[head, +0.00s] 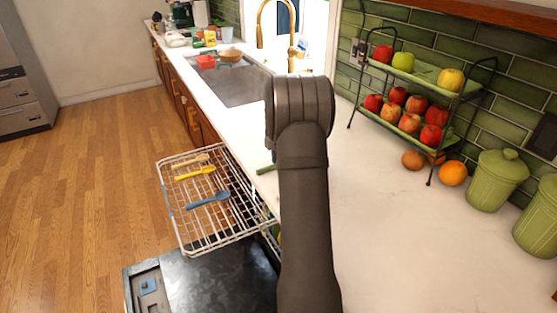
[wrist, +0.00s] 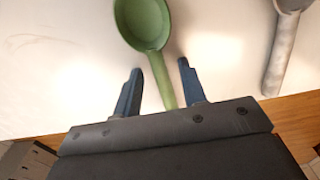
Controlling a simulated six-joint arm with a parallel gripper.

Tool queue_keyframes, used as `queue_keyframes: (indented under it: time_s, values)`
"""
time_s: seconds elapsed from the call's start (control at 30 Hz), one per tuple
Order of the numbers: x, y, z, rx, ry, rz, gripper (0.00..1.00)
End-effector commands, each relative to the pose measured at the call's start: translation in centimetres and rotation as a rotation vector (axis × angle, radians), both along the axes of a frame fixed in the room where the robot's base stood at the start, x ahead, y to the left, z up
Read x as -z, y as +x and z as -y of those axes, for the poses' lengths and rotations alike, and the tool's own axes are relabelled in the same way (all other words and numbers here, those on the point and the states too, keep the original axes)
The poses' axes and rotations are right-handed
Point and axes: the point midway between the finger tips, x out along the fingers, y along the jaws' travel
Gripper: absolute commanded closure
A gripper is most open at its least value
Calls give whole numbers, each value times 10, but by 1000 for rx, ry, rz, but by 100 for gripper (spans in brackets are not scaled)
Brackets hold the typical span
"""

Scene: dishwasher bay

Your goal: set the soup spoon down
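A green spoon (wrist: 143,22) with a deep round bowl lies on the white counter in the wrist view; I take it to be the soup spoon. Its handle runs down between the two blue fingers of my gripper (wrist: 160,66). The fingers are apart, with a visible gap on each side of the handle. In the head view a bit of green handle (head: 266,169) shows at the counter's edge beside my arm. My arm hides the gripper and the rest of the spoon there.
A grey metal utensil (wrist: 283,45) lies right of the green spoon. The pulled-out dishwasher rack (head: 176,214) holds a yellow utensil (head: 195,173), a blue one (head: 208,201) and a wooden one (head: 190,160). A fruit stand (head: 428,79) and green canisters (head: 497,180) stand at right.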

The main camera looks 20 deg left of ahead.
Motion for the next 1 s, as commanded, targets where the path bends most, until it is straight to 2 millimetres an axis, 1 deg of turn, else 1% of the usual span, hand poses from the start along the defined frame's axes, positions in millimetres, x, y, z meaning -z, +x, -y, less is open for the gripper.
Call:
queue_keyframes:
  time_s: [0.27,0.37,0.47,0.7,0.8,0.9,1.0]
  values:
    - [-1,0,0,0,0,0,62]
    - [-7,0,0,0,1,2,62]
    - [-22,1,0,0,1,3,62]
    - [-74,2,1,0,1,4,62]
    - [-94,2,1,0,1,2,62]
    - [-108,2,1,0,1,2,62]
    - [-118,2,2,0,0,1,62]
